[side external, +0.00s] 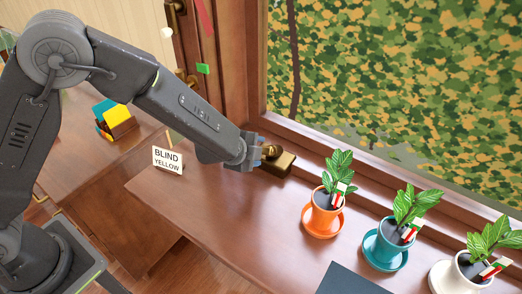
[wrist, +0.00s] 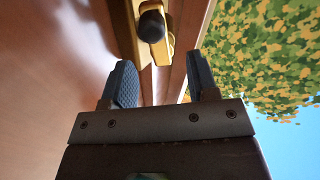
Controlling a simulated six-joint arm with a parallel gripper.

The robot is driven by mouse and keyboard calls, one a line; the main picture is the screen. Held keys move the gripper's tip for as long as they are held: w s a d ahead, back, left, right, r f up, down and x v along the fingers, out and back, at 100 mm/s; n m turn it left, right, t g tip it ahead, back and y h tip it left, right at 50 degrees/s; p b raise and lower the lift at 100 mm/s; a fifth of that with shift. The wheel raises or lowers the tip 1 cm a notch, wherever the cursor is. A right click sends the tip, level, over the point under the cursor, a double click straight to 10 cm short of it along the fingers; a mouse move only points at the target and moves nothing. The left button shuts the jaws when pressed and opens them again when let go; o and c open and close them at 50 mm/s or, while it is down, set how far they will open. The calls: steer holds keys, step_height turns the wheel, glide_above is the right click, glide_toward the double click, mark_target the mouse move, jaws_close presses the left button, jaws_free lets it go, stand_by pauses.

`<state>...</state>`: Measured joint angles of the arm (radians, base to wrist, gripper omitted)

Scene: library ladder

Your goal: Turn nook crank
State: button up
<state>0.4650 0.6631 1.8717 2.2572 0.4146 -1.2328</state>
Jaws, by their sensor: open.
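The nook crank is a brass piece (side external: 276,161) on the wooden ledge below the window, just past the end of my arm in the side view. In the wrist view the brass crank (wrist: 140,12) shows at the top, with a dark rounded knob (wrist: 152,27) on it. My gripper (wrist: 162,82) is open, its two dark fingers apart with nothing between them. The crank lies beyond the fingertips, slightly left of the middle of the gap. In the side view my gripper (side external: 259,153) is beside the crank and partly covers it; I cannot tell whether they touch.
A sign reading "BLIND YELLOW" (side external: 167,160) stands on the ledge left of my gripper. Potted plants in orange (side external: 322,218), teal (side external: 388,246) and white (side external: 455,275) pots stand to the right. A dark flat object (side external: 348,281) lies in front. The ledge's middle is clear.

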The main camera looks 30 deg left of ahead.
steer(key=v, duration=0.3)
steer(key=shift+r, duration=0.2)
steer(key=shift+o, duration=1.4)
steer(key=shift+a, duration=0.1)
steer(key=shift+o, duration=0.7)
steer(key=shift+a+r+m, duration=0.1)
steer(key=shift+r+m, duration=0.1)
steer(key=shift+m, duration=0.4)
steer(key=o, duration=0.4)
steer(key=m, duration=0.1)
steer(key=s+m, duration=0.1)
steer(key=m, duration=0.1)
steer(key=r+m, duration=0.1)
steer(key=shift+s+a+r+m+g+y, duration=0.1)
steer(key=shift+s+a+m+g+y, duration=0.05)
steer(key=shift+a+m+g+y, duration=0.2)
steer(key=shift+o, duration=0.2)
step_height(320, 180, up, 3)
steer(key=s+m, duration=0.3)
steer(key=m, duration=0.9)
steer(key=shift+g, duration=0.35)
steer(key=x, duration=1.3)
steer(key=shift+w+d, duration=0.15)
steer(key=shift+w, duration=0.2)
